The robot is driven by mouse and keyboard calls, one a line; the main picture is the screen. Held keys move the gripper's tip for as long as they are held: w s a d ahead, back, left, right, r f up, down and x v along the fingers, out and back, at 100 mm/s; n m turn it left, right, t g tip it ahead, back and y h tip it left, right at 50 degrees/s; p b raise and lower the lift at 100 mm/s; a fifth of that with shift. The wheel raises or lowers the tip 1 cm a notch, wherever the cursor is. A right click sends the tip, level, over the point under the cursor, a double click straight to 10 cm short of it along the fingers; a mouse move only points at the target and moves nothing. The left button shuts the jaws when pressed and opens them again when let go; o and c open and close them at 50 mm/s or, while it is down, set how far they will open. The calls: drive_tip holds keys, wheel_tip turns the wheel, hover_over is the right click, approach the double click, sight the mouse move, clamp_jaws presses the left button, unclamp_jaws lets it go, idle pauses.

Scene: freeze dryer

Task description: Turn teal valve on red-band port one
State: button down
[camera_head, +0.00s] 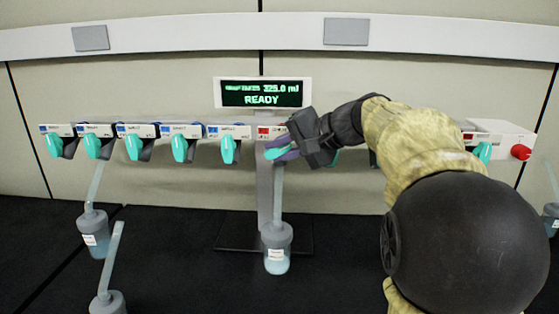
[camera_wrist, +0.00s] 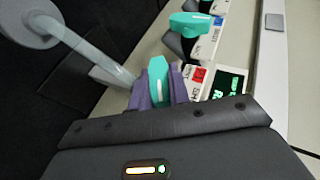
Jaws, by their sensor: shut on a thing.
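The teal valve (camera_head: 276,153) is on the port with the red band (camera_head: 264,131), below the display. My gripper (camera_head: 284,150) reaches it from the right and is shut on it. In the wrist view the valve (camera_wrist: 158,78) sits between the purple finger pads of my gripper (camera_wrist: 159,92), and the red band (camera_wrist: 200,74) is just beyond. The valve lies roughly crosswise to the neighbouring teal valve (camera_wrist: 195,22) on a blue-band port. A flask (camera_head: 276,245) hangs on a tube below the held valve. My gripper hides part of the valve in the head view.
Several blue-band ports with teal valves (camera_head: 180,148) line the left. My arm covers most ports to the right, where a red-band port (camera_head: 468,136) and a red knob (camera_head: 521,152) show. The display (camera_head: 261,94) reads READY. Another flask (camera_head: 93,232) hangs at left.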

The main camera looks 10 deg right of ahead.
idle(0.3)
drive_tip(key=c, duration=1.3)
unclamp_jaws()
drive_tip(key=shift+r+p, duration=0.1)
drive_tip(key=shift+p, duration=0.25)
